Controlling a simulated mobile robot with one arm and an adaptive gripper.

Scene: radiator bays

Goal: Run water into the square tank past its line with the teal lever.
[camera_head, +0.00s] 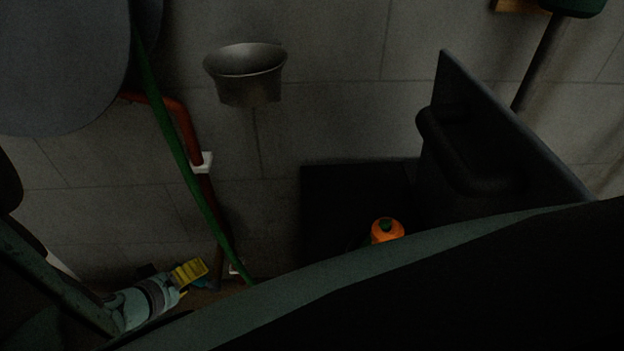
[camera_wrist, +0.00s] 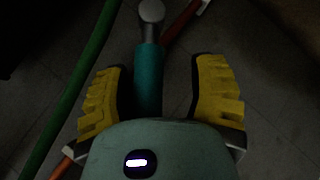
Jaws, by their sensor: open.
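In the wrist view, the teal lever (camera_wrist: 149,75) lies between the two yellow fingers of my gripper (camera_wrist: 160,64), which is open. Gaps show on both sides of the lever, with the left finger closer to it. The lever's far end joins a grey metal fitting (camera_wrist: 151,11). In the head view, my gripper (camera_head: 190,272) is low at the left, near the wall pipes, with a bit of the teal lever (camera_head: 203,284) beside its fingers. I cannot make out a square tank or its line for certain.
A green hose (camera_head: 178,150) and a red pipe (camera_head: 186,128) run down the wall near my gripper. A grey metal bucket-shaped vessel (camera_head: 247,88) is on the wall. A dark boxy object (camera_head: 470,140) and an orange item (camera_head: 387,231) are at the right.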

